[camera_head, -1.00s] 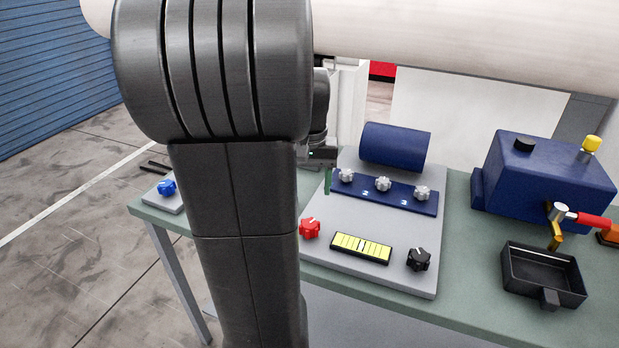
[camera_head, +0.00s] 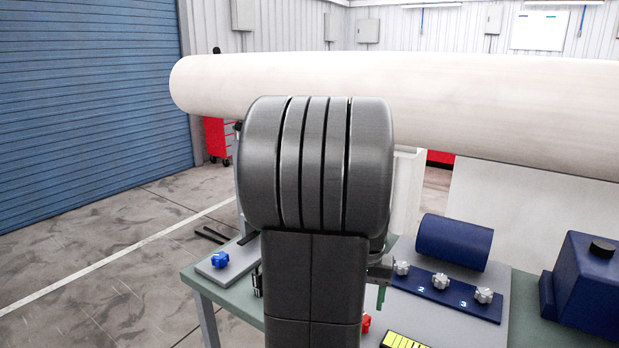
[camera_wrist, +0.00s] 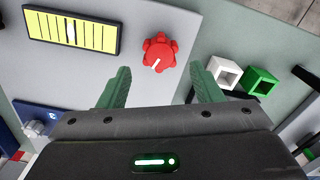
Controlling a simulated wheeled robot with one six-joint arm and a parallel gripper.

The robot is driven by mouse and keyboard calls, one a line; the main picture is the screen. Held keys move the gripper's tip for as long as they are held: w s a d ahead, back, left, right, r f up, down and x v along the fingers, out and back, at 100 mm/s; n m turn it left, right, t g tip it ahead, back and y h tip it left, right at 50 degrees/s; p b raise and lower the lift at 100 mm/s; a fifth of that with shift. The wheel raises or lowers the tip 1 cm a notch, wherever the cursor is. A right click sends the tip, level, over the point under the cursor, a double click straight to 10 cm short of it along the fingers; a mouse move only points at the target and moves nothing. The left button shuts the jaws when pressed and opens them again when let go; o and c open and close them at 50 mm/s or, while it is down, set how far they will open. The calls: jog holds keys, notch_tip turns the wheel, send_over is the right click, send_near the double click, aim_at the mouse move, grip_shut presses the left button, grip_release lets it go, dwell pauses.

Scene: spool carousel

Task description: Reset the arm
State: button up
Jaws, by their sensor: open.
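My gripper (camera_wrist: 162,84) is open, with its two green fingers wide apart and nothing between them in the wrist view. A red knob (camera_wrist: 160,52) on the grey panel shows beyond the gap between the fingertips; I cannot tell its distance from them. In the head view, my own dark arm fills the middle and hides most of the gripper. One green finger (camera_head: 381,296) shows at the arm's right edge, above the bench.
The grey panel (camera_wrist: 225,25) carries a yellow gauge (camera_wrist: 72,32). A white hollow block (camera_wrist: 222,73) and a green one (camera_wrist: 262,84) are near the right finger. A blue cylinder (camera_head: 453,243), silver knobs, a blue box (camera_head: 590,285) and a large white roll (camera_head: 480,100) stand around.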

notch_tip(320, 180, down, 7)
jog(key=shift+r, duration=0.1)
dwell(0.5)
